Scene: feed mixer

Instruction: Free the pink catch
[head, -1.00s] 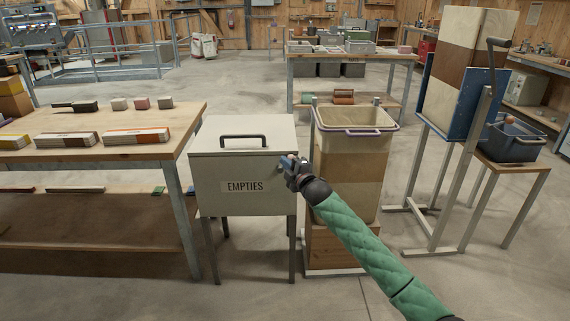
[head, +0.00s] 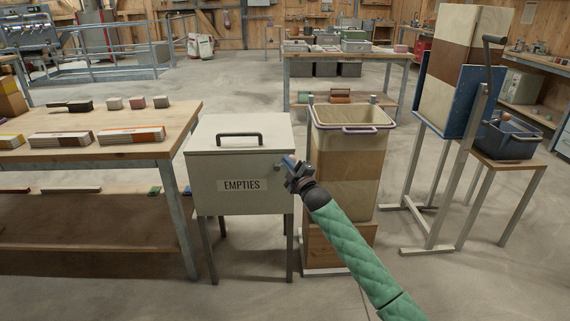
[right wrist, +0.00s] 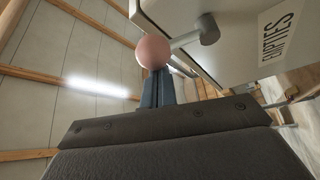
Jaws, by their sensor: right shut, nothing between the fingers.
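The pink catch shows in the right wrist view as a pink ball (right wrist: 152,52) beside a grey peg (right wrist: 208,30) on the EMPTIES box. My right gripper (right wrist: 158,75) is shut and empty, its blue fingertips right at the lower side of the ball; I cannot tell whether they touch. In the head view my right gripper (head: 288,162) is at the upper right of the front of the grey EMPTIES box (head: 215,165). There the pink ball cannot be made out. The box lid (head: 265,125) is down. My left gripper is out of view.
A wooden table (head: 120,155) with stacked bundles stands left of the box. A tall bin (head: 350,150) with an open rim stands close on the right. A blue tipping frame (head: 440,105) stands farther right. Bare floor lies in front.

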